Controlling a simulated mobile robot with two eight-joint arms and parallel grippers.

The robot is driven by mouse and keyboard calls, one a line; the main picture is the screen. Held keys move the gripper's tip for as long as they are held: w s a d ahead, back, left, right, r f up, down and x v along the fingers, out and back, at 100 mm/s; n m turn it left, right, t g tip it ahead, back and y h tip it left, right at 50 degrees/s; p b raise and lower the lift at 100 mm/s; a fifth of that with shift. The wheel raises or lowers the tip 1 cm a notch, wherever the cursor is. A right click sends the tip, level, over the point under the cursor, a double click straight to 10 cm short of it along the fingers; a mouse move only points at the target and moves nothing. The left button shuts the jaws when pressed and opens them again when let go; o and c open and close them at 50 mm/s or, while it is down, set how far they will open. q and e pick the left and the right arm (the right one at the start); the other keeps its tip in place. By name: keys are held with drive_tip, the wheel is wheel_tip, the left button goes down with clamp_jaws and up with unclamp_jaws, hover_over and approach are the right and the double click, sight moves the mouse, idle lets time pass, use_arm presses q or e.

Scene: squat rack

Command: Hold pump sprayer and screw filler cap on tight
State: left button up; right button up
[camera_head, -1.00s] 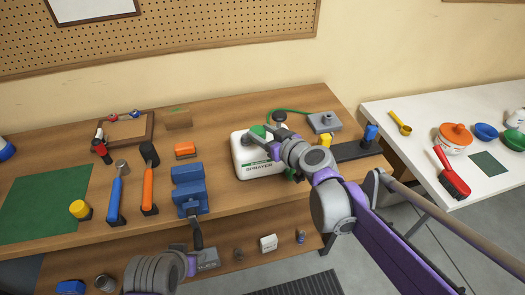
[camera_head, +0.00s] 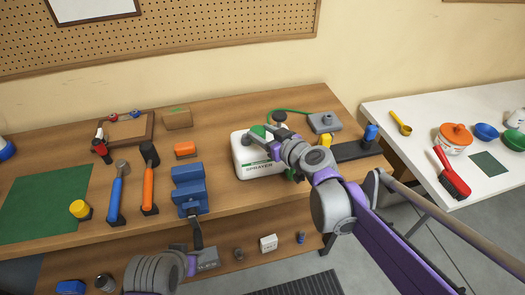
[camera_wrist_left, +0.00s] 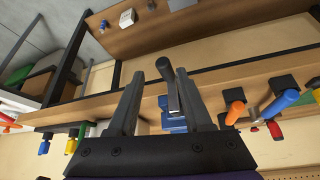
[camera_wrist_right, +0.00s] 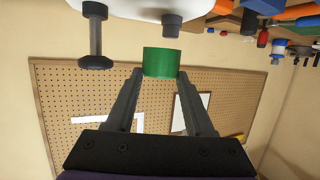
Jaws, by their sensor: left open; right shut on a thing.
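The white pump sprayer (camera_head: 243,154) stands upright on the wooden workbench, its label facing the front. Its green filler cap (camera_head: 258,131) is on top, partly covered by my right gripper. In the right wrist view the green cap (camera_wrist_right: 161,62) sits between the fingertips of my right gripper (camera_wrist_right: 160,73), which is shut on it. The black pump handle (camera_wrist_right: 95,35) is beside the cap there. My left gripper (camera_wrist_left: 162,88) is open and empty, away from the sprayer; the vise's handle shows beyond and between its fingers. The cap's thread is hidden.
A blue vise (camera_head: 189,187) stands left of the sprayer at the bench's front edge. A grey block (camera_head: 323,122) and dark tray (camera_head: 355,150) are to the right. The white side table (camera_head: 420,150) stands beyond.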

idle(0.7)
wheel_tip(320, 180, up, 6)
drive_tip(key=p, duration=0.3)
drive_tip(key=shift+w+f, duration=0.1)
drive_tip(key=shift+f, duration=0.05)
drive_tip(key=w+a+n+g+y, duration=0.1)
drive_tip(key=w+a+n+y, duration=0.1)
drive_tip(key=w, duration=0.1)
drive_tip(key=shift+a+f+g+p, duration=0.1)
drive_tip(key=shift+f+g+p, duration=0.2)
drive_tip(key=shift+f+g, duration=0.1)
use_arm(q)
wheel_tip(320, 180, up, 6)
drive_tip(key=w, duration=0.3)
drive_tip(key=shift+f+t, duration=0.25)
drive_tip(key=shift+t, duration=0.15)
use_arm(e)
drive_tip(key=shift+w+a+n+g+y, duration=0.2)
drive_tip(key=shift+a+n+g+y, duration=0.3)
drive_tip(key=shift+n, duration=0.1)
drive_tip(key=shift+w, duration=0.1)
drive_tip(key=shift+f+b, duration=0.8)
drive_tip(key=shift+f, duration=2)
use_arm(q)
drive_tip(key=shift+s+f, duration=0.75)
drive_tip(key=shift+f, duration=0.35)
